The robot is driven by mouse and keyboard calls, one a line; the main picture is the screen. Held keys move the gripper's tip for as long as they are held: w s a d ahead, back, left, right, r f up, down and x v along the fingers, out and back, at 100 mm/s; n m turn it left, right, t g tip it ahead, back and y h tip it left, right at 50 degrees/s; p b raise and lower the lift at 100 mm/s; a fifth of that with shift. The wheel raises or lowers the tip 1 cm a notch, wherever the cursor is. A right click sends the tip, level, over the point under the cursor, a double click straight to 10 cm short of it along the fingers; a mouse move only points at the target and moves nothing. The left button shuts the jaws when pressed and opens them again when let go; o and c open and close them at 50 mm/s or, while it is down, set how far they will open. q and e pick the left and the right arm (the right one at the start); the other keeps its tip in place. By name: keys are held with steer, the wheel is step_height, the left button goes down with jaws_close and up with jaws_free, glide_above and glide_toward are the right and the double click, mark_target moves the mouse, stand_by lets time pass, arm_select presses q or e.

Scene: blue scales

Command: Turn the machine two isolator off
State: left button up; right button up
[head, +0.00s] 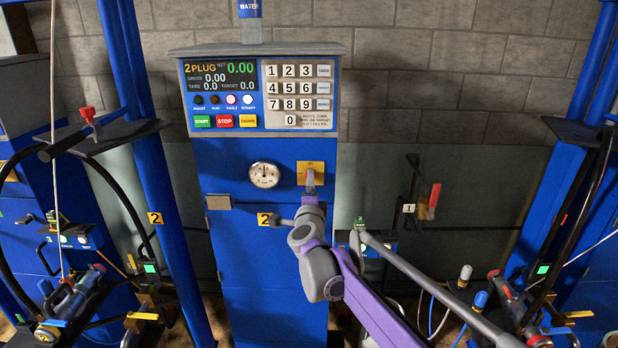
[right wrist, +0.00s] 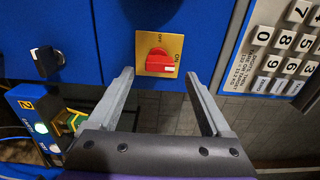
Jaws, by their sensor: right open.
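The machine two isolator is a red rotary knob (right wrist: 158,60) on a yellow plate (right wrist: 146,40) on the blue cabinet front. In the right wrist view the knob's white mark points to the ON label at the right; OFF is at the top. In the head view the yellow plate (head: 303,168) sits below the keypad, partly hidden by my right gripper (head: 311,186). In the right wrist view my right gripper (right wrist: 160,77) is open and empty, its fingertips at either side just below the knob. Contact is not visible. My left gripper is not in view.
The display and keypad panel (head: 260,95) is above the isolator. A round gauge (head: 264,175) is to its left, and a yellow "2" tag (head: 265,219) lies below. A small button box (right wrist: 30,115) is at the wrist view's left. Neighbouring blue machines stand on both sides.

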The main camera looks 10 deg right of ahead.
steer(key=x, duration=0.5)
steer(key=shift+w+p, duration=0.35)
steer(key=shift+w, duration=0.05)
jaws_close()
